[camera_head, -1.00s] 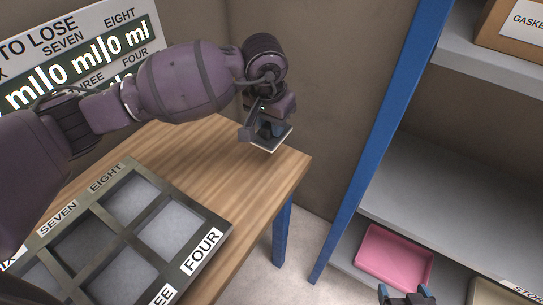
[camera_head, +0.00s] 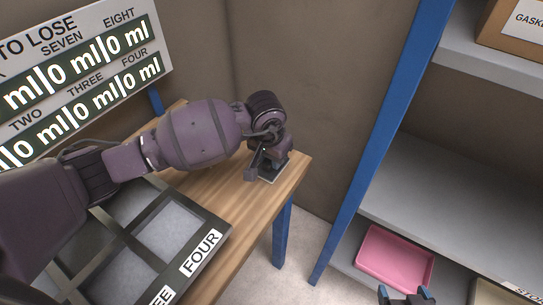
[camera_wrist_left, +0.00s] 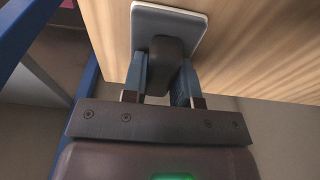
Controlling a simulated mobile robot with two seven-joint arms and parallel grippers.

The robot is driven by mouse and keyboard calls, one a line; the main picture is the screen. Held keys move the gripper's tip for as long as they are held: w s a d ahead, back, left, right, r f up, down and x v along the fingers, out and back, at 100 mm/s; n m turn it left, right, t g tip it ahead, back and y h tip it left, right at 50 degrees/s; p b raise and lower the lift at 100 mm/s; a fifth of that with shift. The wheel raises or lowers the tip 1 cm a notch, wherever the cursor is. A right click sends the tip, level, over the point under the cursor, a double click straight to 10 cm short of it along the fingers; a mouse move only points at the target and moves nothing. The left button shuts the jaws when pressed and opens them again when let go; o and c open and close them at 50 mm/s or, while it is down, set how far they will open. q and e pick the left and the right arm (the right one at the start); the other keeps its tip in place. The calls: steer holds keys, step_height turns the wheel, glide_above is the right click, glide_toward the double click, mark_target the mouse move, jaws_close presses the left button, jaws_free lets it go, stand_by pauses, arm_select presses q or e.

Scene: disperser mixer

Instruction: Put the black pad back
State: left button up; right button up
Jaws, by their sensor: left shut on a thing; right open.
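My left gripper (camera_head: 262,171) is at the right end of the wooden table, low over its top. In the left wrist view my left gripper (camera_wrist_left: 167,75) is shut on the upright black block of the pad. The pad (camera_wrist_left: 143,22) has a pale square base with rounded corners under this block. In the head view the pad (camera_head: 269,181) shows only in part below the gripper, at or just above the wood; I cannot tell whether it touches. My right gripper (camera_head: 407,295) is open and empty at the bottom edge, with only its blue fingertips showing.
A metal tray with several compartments (camera_head: 215,225) stands on the wooden table (camera_head: 245,205), partly behind my left arm. A volume board (camera_head: 85,75) stands behind. A blue post (camera_head: 385,130) and grey shelves with a pink bin (camera_head: 395,258) are to the right.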

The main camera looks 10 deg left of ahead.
mark_target(268, 162)
arm_select(q)
steer(key=shift+f, duration=0.1)
steer(key=o, duration=0.9)
step_height(268, 162, up, 12)
steer(key=s, duration=0.1)
steer(key=shift+s+a, duration=0.3)
steer(key=shift+a, duration=0.1)
